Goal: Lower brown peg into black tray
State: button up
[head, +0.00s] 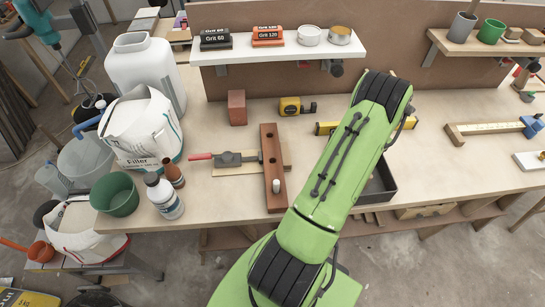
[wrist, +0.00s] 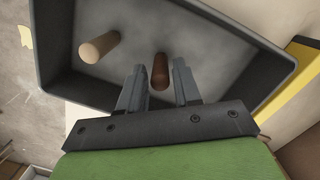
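The black tray shows in the wrist view (wrist: 230,22), and its right part shows in the head view (head: 384,193) beside my arm. The brown peg (wrist: 160,70) appears to stand upright in the tray, between and just beyond my fingertips. My gripper (wrist: 159,80) is over the tray and open, with a gap between each finger and the peg. A pale wooden peg (wrist: 99,47) appears to stand in the tray left of my gripper. In the head view my arm hides the gripper and both these pegs.
A brown wooden block with holes (head: 270,150) holds a whitish peg (head: 276,186). A yellow tape measure (head: 291,106), a reddish block (head: 237,107) and a red-handled tool (head: 228,159) lie on the bench. A yellow strip (wrist: 295,75) lies beside the tray.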

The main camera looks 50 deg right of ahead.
jog(key=shift+o, duration=1.2)
notch_tip(320, 180, up, 16)
jog(key=d+p, duration=0.2)
jog(key=shift+s+f, duration=0.2)
jog(key=shift+s, duration=0.1)
